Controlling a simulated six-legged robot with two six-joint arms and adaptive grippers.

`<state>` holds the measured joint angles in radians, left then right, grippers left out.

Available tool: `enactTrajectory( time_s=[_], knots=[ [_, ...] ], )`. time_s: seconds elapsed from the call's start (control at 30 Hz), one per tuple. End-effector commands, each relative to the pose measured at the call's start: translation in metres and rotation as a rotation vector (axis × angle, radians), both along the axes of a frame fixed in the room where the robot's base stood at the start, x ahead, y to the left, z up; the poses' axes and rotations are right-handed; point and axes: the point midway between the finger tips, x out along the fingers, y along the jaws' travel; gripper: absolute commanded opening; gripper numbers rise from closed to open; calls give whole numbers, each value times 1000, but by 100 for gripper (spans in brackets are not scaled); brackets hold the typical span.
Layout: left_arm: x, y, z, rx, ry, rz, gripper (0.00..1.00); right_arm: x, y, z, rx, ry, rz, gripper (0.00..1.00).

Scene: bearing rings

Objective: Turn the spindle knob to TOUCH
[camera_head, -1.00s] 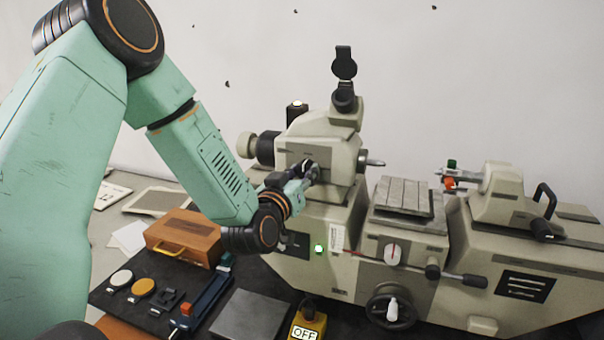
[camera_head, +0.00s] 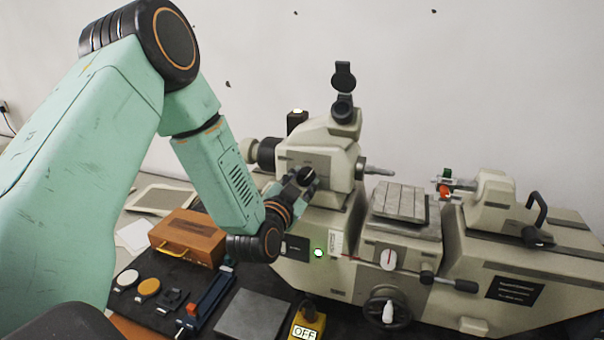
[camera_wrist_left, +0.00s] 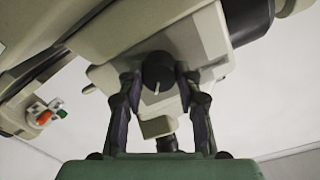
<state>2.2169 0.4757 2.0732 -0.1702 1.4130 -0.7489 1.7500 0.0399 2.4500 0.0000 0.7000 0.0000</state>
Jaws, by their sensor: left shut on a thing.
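The spindle knob is a dark round knob with a short white mark; in the left wrist view the knob (camera_wrist_left: 158,70) sits between my fingers, its mark toward the lower edge of the picture. My left gripper (camera_wrist_left: 160,82) is shut on it, one finger at each side. In the head view my left gripper (camera_head: 303,180) is at the front of the pale machine headstock (camera_head: 318,150) and largely covers the knob. No TOUCH lettering is readable. My right gripper is not in view.
The machine's table (camera_head: 400,200), tailstock (camera_head: 490,205) and handwheel (camera_head: 388,308) stand to the right. A wooden case (camera_head: 188,238), a dark mat with small parts, a grey plate (camera_head: 252,314) and a yellow OFF box (camera_head: 308,322) lie in front. A green lamp (camera_head: 319,253) glows below the headstock.

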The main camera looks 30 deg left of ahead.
Motion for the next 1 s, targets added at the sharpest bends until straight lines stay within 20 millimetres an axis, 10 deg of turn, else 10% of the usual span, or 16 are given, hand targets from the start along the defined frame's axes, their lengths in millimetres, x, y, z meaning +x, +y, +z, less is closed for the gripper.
enactTrajectory(
  time_s=[1.0],
  knots=[
    [0, -1, 1, 801, 192, 2, 3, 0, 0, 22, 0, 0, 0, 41]
  ],
)
